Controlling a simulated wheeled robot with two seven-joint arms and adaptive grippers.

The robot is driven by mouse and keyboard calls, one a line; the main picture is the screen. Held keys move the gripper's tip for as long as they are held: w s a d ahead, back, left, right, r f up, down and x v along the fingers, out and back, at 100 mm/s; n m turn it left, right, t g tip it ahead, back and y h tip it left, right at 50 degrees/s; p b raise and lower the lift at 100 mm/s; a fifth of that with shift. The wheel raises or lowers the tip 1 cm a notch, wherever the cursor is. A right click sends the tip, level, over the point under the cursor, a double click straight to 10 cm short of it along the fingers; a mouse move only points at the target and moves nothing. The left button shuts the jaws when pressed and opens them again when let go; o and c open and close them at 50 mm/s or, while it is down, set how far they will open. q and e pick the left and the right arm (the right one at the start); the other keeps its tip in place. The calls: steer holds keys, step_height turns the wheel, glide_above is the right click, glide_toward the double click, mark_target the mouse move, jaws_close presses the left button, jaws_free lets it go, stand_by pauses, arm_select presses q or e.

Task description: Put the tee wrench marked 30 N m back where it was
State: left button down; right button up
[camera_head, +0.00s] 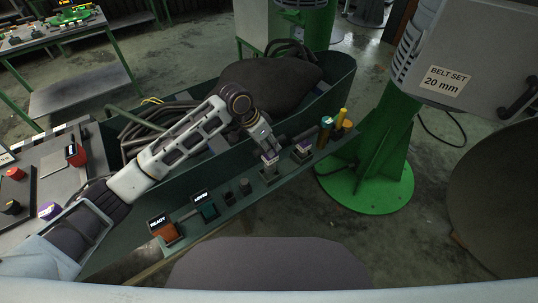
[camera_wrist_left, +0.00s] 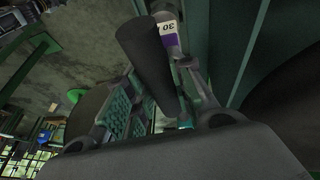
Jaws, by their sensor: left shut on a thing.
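My left gripper (camera_head: 268,158) is low over the green ledge (camera_head: 190,240) on the near side of the bin. In the left wrist view its fingers are closed around a thick dark bar (camera_wrist_left: 150,62), which looks like the handle of the tee wrench. A purple and white tag reading 30 (camera_wrist_left: 168,30) shows just behind the bar. I cannot tell whether the tag is on the wrench or on its holder. The wrench's lower end is hidden. My right gripper is out of view.
Teal (camera_head: 325,132) and yellow (camera_head: 342,120) upright pieces stand farther right on the ledge. An orange READY block (camera_head: 168,232) and a teal block (camera_head: 207,210) sit to the left. The bin holds a dark sack (camera_head: 270,85). A green column (camera_head: 375,150) stands right.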

arm_select(q)
steer(key=shift+f, duration=0.35)
step_height(320, 180, down, 3)
steer(key=shift+r, duration=0.15)
steer(key=shift+f, duration=0.8)
steer(key=c, duration=1.3)
jaws_free()
steer(key=shift+f, duration=0.1)
steer(key=shift+c, duration=0.2)
steer(key=shift+o, duration=0.5)
steer(key=shift+v, duration=0.75)
steer(key=v, duration=1)
steer(key=shift+r, duration=0.35)
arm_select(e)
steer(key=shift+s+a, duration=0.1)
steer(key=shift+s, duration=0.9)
